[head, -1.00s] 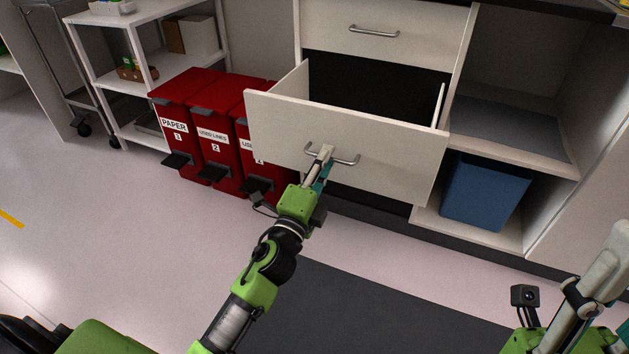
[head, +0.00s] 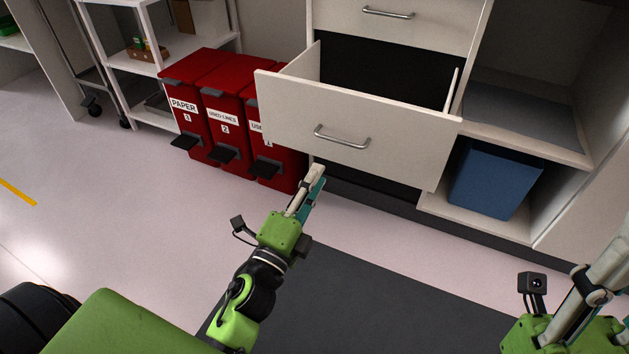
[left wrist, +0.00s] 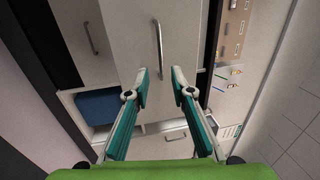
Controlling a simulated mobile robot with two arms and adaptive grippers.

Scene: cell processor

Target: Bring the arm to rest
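My left gripper (head: 318,174) is in front of and below the pulled-out drawer (head: 350,120), apart from its metal handle (head: 341,139). In the left wrist view the two fingers of this gripper (left wrist: 160,86) stand apart with nothing between them, and the handle (left wrist: 157,48) lies beyond the fingertips. The drawer stands open and its inside looks dark. My right gripper (head: 605,272) is at the lower right of the head view, partly cut off by the picture edge, so its finger opening cannot be judged.
Red bins (head: 222,115) with labels stand left of the drawer. A blue bin (head: 494,180) sits in the open shelf at right. A white shelf unit (head: 115,60) stands at the back left. A dark mat (head: 350,295) covers the floor in front, which is otherwise clear.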

